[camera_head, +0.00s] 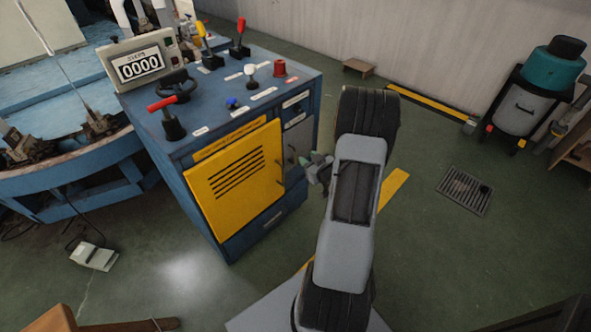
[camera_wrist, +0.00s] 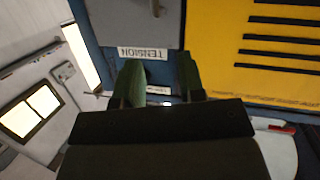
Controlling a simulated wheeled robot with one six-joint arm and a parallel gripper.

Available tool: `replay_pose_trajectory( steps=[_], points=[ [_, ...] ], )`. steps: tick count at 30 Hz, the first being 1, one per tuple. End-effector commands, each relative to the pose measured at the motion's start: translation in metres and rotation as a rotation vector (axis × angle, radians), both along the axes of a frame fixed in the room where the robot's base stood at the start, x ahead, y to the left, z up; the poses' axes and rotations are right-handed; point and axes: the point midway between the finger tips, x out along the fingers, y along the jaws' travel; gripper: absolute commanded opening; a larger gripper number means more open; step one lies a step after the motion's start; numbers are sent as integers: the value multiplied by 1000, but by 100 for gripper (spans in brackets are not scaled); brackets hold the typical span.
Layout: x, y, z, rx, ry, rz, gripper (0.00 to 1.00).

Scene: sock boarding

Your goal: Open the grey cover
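The grey cover (camera_head: 292,148) is a small panel on the blue cabinet's front, right of the yellow door, and looks closed. My gripper (camera_head: 318,170) is close to its right side in the head view, and my arm hides part of the area. In the wrist view the grey cover (camera_wrist: 118,16) is at the top, with a dark handle (camera_wrist: 155,8) on it. There my gripper (camera_wrist: 160,82) has two fingers spread apart with nothing seen between them. The fingertips are near the white TENSION label (camera_wrist: 143,53), apart from the handle.
The blue cabinet (camera_head: 180,160) carries levers, knobs and a counter reading 0000 (camera_head: 140,65). The yellow door (camera_head: 235,180) is beside the cover. A floor grate (camera_head: 465,190) and a teal-topped grey canister (camera_head: 525,100) are to the right. Open green floor lies between.

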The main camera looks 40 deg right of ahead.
Motion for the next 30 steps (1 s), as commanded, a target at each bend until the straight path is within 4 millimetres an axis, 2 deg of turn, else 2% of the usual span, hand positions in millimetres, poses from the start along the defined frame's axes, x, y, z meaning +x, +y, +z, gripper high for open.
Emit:
replay_pose_trajectory(
  steps=[1, 3, 7, 11, 14, 24, 30],
  points=[
    [-9, -5, -29, 28, -44, 5, 37],
    [-18, -7, -43, 57, -106, 17, 37],
    [-30, -10, -58, 94, -188, 30, 37],
    [-29, -10, -63, 110, -226, 38, 37],
    [-17, -10, -63, 112, -234, 42, 37],
    [48, -10, -63, 112, -233, 41, 37],
    [78, -11, -63, 113, -233, 39, 37]
  ],
)
